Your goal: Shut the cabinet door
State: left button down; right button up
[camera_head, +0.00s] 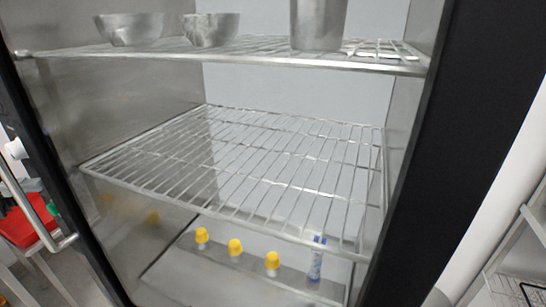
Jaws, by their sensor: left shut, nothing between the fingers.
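The cabinet stands open in the head view, and I look straight in at its wire shelf (250,165) and steel walls. A metal bar handle (30,212) shows at the left, beside the black left edge of the cabinet. A wide black panel (480,130) runs down the right side; I cannot tell whether it is the door or the frame. My right gripper is not in view.
Two metal bowls (130,30) (211,30) and a metal cup (317,25) stand on the upper shelf. Several yellow-capped bottles, one here (235,247), and a blue-white tube (317,258) stand below. A red bin (25,222) is at the left, a rack (535,225) at the right.

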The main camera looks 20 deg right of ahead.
pick_arm(q)
jog(key=shift+s+d+r, duration=0.15)
jog(key=shift+s+r, duration=0.1)
jog(key=shift+s, duration=0.15)
jog(key=shift+s+a, duration=0.25)
jog(key=shift+s, duration=0.05)
jog(key=shift+a+f, duration=0.1)
jog(key=shift+a, duration=0.3)
jog(key=shift+a+f, duration=0.1)
jog(key=shift+a, duration=0.1)
jog(key=shift+w, duration=0.15)
jog(key=shift+d, duration=0.3)
jog(key=shift+a, duration=0.6)
jog(key=a+p, duration=0.1)
jog(key=a, duration=0.8)
jog(key=shift+r, duration=0.3)
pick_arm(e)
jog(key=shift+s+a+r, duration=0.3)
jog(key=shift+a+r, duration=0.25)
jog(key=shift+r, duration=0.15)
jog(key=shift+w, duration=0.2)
